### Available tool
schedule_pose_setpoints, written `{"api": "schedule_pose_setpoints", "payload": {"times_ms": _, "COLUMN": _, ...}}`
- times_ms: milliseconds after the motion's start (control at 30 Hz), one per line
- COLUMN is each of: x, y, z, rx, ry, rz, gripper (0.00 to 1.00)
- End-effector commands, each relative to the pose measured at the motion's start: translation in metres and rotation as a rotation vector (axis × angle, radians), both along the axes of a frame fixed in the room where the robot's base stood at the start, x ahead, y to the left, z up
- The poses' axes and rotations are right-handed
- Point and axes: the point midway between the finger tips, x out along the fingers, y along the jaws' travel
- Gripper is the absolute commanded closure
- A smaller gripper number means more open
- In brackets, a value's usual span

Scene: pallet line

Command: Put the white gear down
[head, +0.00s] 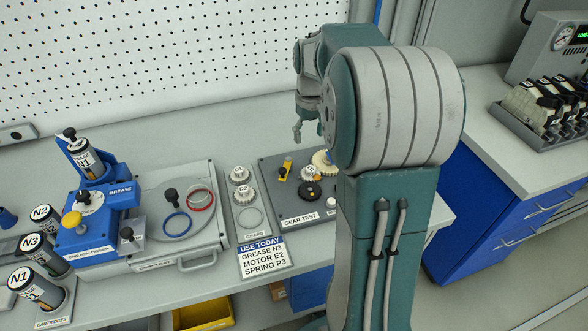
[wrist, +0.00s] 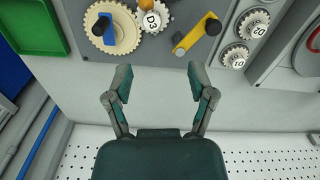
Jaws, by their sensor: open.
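A white gear marked D3 (wrist: 154,16) sits on the grey gear test board (head: 278,207), against the large cream gear (wrist: 98,31); an orange knob partly covers it. It also shows small in the head view (head: 309,174). Two more white gears, D1 (head: 239,174) and D2 (head: 245,194), lie on the gear tray (head: 235,219), beside a bare ring-shaped place. My gripper (wrist: 158,79) is open with nothing between its fingers. In the head view it hangs behind the board (head: 298,132), apart from the gears.
A yellow handle (wrist: 196,34) and a black gear (head: 312,191) are on the board. A blue handle (wrist: 108,37) crosses the cream gear. The grease station (head: 90,215) stands left. A perforated wall (head: 150,50) rises behind the bench.

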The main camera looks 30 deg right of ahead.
Motion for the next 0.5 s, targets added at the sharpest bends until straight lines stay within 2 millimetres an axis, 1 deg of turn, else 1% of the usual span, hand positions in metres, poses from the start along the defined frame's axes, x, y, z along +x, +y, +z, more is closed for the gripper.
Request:
{"api": "schedule_pose_setpoints", "payload": {"times_ms": 33, "x": -0.005, "y": 0.012, "z": 0.010, "rx": -0.008, "ry": -0.019, "rz": 0.007, "gripper": 0.29}}
{"api": "schedule_pose_setpoints", "payload": {"times_ms": 200, "x": -0.025, "y": 0.051, "z": 0.035, "rx": -0.031, "ry": -0.082, "rz": 0.022, "gripper": 0.29}}
{"api": "schedule_pose_setpoints", "payload": {"times_ms": 367, "x": -0.049, "y": 0.086, "z": 0.053, "rx": -0.046, "ry": -0.144, "rz": 0.033, "gripper": 0.29}}
{"api": "schedule_pose_setpoints", "payload": {"times_ms": 500, "x": -0.072, "y": 0.113, "z": 0.064, "rx": -0.053, "ry": -0.200, "rz": 0.046, "gripper": 0.29}}
